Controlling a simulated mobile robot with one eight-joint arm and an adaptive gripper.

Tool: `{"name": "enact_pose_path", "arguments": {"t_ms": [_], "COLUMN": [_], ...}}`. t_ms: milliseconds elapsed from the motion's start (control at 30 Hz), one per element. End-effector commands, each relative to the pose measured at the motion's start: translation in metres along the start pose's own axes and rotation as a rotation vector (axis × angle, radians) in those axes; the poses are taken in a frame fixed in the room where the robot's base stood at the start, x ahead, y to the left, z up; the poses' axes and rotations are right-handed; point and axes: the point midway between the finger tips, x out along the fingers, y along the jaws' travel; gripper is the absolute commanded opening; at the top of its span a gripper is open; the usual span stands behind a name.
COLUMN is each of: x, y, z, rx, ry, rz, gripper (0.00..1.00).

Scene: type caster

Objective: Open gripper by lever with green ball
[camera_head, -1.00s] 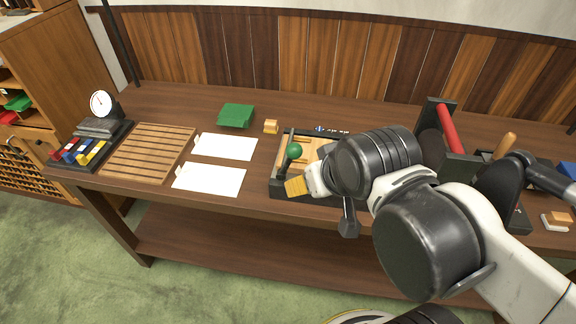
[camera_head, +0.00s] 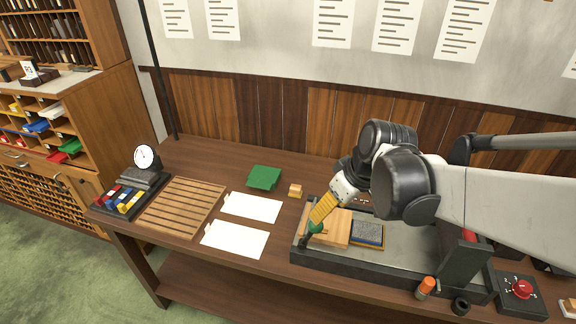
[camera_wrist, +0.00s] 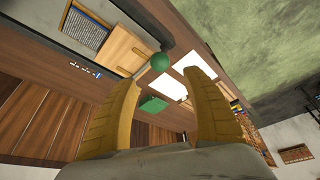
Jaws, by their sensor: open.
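The green ball (camera_head: 316,228) tops a short dark lever (camera_head: 304,241) at the left end of the dark casting machine (camera_head: 400,279). My gripper (camera_head: 315,222) points down-left at the ball, with its yellow fingers just above or around it in the head view. In the wrist view the open yellow fingers (camera_wrist: 160,76) stand apart, and the green ball (camera_wrist: 160,62) appears between and slightly beyond their tips. I cannot tell whether a finger touches it. A light wooden block (camera_head: 333,230) lies beside the lever, and a framed blue-grey plate (camera_head: 368,234) lies to its right.
A control box with a red knob (camera_head: 521,289) and an orange-capped item (camera_head: 426,287) stand at the machine's front right. White sheets (camera_head: 236,240), a slatted wooden rack (camera_head: 182,207) and a green pad (camera_head: 264,178) lie to the left.

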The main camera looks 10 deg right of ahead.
Motion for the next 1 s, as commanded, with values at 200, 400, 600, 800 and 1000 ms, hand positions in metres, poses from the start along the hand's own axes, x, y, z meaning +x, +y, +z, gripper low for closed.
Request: {"name": "enact_pose_path", "arguments": {"t_ms": [200, 400, 600, 800, 1000], "x": [0.028, 0.070, 0.100, 0.109, 0.109], "y": [0.001, 0.001, 0.000, 0.000, 0.000], "z": [0.001, 0.001, 0.001, 0.001, 0.000], "rx": [-0.009, -0.009, -0.008, -0.007, -0.007], "ry": [-0.002, -0.002, -0.003, -0.002, -0.002], "rz": [-0.005, -0.004, -0.004, -0.004, -0.004], "gripper": [0.58, 0.58, 0.58, 0.58, 0.58]}}
